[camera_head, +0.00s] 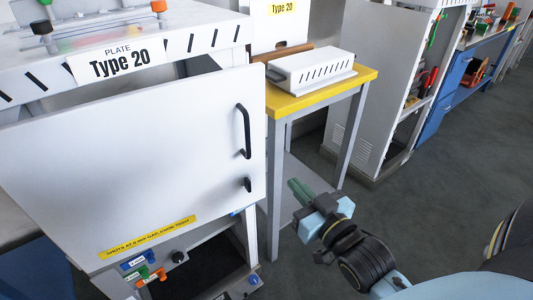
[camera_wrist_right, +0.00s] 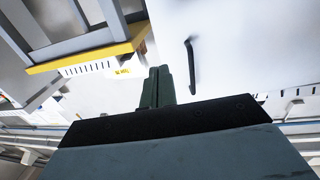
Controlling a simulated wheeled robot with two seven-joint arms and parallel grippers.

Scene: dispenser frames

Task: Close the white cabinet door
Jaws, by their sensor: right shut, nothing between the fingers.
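The white cabinet door (camera_head: 120,165) fills the left of the head view. A long black handle (camera_head: 244,131) and a small black knob or latch (camera_head: 247,185) sit near its right edge, and a yellow label strip (camera_head: 148,238) runs along its bottom. The door stands ajar, with a dark gap (camera_head: 195,68) behind its top edge. My right gripper (camera_head: 299,188) is shut and empty, to the right of the door and apart from it. In the right wrist view the closed fingers (camera_wrist_right: 157,73) point toward the door (camera_wrist_right: 250,50) and its handle (camera_wrist_right: 191,65). My left gripper is out of view.
A yellow-topped table (camera_head: 330,92) with a white slotted box (camera_head: 311,72) stands right of the door. An open grey cabinet (camera_head: 375,90) is beyond it. Coloured connectors (camera_head: 150,272) lie below the door. The floor (camera_head: 440,165) at right is clear.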

